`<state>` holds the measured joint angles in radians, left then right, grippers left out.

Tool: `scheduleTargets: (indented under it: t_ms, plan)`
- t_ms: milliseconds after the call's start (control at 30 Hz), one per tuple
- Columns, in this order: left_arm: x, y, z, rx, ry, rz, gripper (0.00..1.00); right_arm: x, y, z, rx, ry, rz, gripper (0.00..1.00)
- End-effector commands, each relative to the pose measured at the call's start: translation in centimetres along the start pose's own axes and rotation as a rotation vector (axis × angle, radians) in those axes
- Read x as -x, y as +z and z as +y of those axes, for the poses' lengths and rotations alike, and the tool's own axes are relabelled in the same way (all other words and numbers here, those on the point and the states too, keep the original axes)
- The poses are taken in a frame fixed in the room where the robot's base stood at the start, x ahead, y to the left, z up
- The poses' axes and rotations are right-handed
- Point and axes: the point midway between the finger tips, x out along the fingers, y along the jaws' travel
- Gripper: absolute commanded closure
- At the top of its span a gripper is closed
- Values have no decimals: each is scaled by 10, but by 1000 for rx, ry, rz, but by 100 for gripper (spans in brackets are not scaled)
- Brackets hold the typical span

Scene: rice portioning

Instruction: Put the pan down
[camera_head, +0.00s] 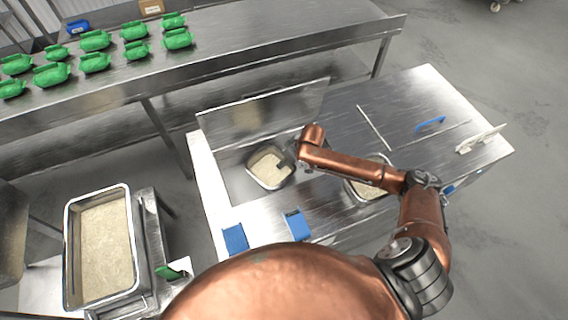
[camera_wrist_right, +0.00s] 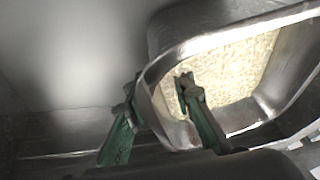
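A square metal pan of rice (camera_head: 251,172) sits in the sunken well of the steel counter in the head view, and looks level there. In the right wrist view its near wall (camera_wrist_right: 158,88) and corner fill the upper right. My right gripper (camera_wrist_right: 158,98) straddles this wall, one green finger inside over the rice and one outside. The fingers stand apart, and a gap shows between the inner finger and the wall. In the head view the right gripper (camera_head: 290,158) is small and dark at the pan's right edge. My left gripper is not clearly seen.
A second rice pan (camera_head: 352,194) is partly hidden under my right arm. A deep rice tray (camera_head: 69,250) stands at left. Green containers (camera_head: 95,62) line the back table. Blue pieces (camera_head: 297,225) lie on the counter's front edge. The well's left part is bare.

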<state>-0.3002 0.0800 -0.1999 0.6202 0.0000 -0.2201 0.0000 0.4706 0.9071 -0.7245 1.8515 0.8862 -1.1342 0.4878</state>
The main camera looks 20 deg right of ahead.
Motion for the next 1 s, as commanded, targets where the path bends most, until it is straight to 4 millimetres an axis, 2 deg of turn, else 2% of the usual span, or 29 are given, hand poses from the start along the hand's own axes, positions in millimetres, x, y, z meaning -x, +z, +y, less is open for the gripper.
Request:
scheduleTargets:
  t_ms: [133, 267, 500, 700, 833, 1000]
  plan:
    - [0, 0, 0, 0, 0, 0, 43, 3, 0, 0, 0, 0, 0, 78]
    - [3, -1, 0, 0, 0, 1, 43, 18, -1, 0, 1, 0, 2, 78]
    - [11, -3, -1, 0, 0, 4, 43, 68, -1, 1, 1, 2, 2, 78]
    - [15, -4, -1, 0, -1, 6, 43, 103, 0, 0, 0, 1, 1, 78]
    - [17, -5, -1, 0, -1, 6, 43, 115, 0, 0, -1, 0, 0, 78]
    - [17, -5, -1, 0, -1, 6, 43, 121, 0, 0, -1, 0, 0, 78]
